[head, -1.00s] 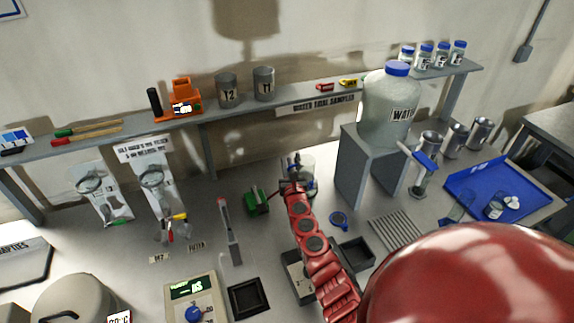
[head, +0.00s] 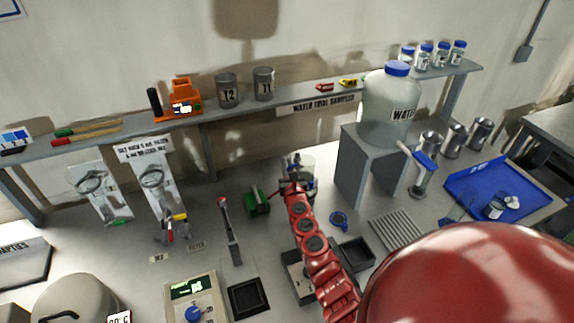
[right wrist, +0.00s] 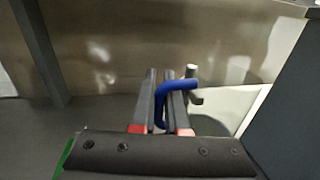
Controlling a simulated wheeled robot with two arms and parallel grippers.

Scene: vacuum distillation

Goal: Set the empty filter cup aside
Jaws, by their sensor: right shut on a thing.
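My right gripper (head: 291,172) is over the middle of the bench, at a clear vessel (head: 308,166) with some blue on it. In the right wrist view the right gripper (right wrist: 160,76) has its fingers close together on a bent blue part (right wrist: 183,84), which looks like a handle. The gripper and arm hide part of the vessel, so I cannot tell whether the handle belongs to it or whether it is the filter cup. I cannot tell whether it touches the bench. My left gripper is not in view.
A green block (head: 257,202) stands left of the gripper. A grey stand (head: 364,166) with the water jug (head: 390,110) is at the right. A blue tray (head: 535,200) lies further right. A slotted grey rack (head: 395,229) and a blue ring (head: 339,219) are nearer. The shelf (head: 300,99) runs behind.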

